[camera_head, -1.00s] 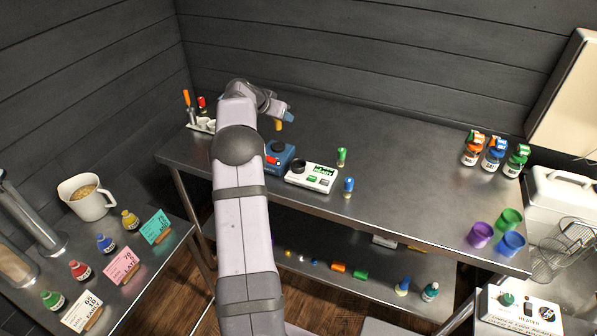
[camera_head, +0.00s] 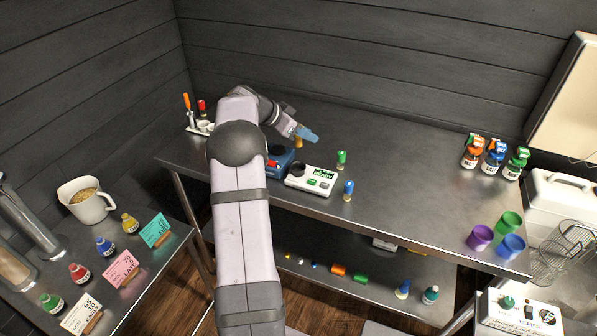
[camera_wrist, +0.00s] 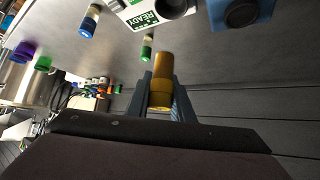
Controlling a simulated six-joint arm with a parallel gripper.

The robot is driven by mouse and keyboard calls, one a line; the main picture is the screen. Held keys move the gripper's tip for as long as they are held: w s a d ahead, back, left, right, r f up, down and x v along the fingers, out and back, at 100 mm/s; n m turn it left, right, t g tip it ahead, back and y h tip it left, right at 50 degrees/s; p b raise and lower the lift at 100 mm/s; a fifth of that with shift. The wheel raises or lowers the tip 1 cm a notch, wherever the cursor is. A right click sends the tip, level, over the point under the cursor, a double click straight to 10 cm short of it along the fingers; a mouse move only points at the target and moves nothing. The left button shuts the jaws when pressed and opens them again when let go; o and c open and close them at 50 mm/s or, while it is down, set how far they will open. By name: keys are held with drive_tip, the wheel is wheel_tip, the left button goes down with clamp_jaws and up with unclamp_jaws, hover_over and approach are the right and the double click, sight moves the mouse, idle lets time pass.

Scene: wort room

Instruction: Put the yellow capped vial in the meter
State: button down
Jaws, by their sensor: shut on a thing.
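My gripper (camera_head: 306,134) is shut on the yellow capped vial (camera_head: 298,142) and holds it above the steel bench. In the wrist view the yellow vial (camera_wrist: 161,75) stands out between the blue-grey fingers (camera_wrist: 161,98). The meter (camera_head: 318,182) is a white box with a dark round well at its left end and a small display. It lies in front of my gripper, apart from the vial. In the wrist view the meter (camera_wrist: 137,17) shows at the top, its display reading READY.
A blue device (camera_head: 279,163) stands just left of the meter. A green capped vial (camera_head: 341,158) and a blue capped vial (camera_head: 348,189) stand at the meter's right. Further right are several labelled jars (camera_head: 493,156) and coloured cups (camera_head: 480,236). The bench between is clear.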

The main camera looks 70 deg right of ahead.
drive_tip(key=shift+f+p, duration=0.75)
drive_tip(key=shift+f, duration=4.25)
drive_tip(key=shift+f, duration=0.3)
drive_tip(key=c, duration=1.5)
unclamp_jaws()
drive_tip(key=shift+c, duration=0.2)
drive_tip(key=shift+r, duration=0.1)
drive_tip(key=shift+r, duration=0.25)
drive_tip(key=b+v, duration=0.2)
drive_tip(key=v, duration=1)
drive_tip(key=shift+w, duration=0.1)
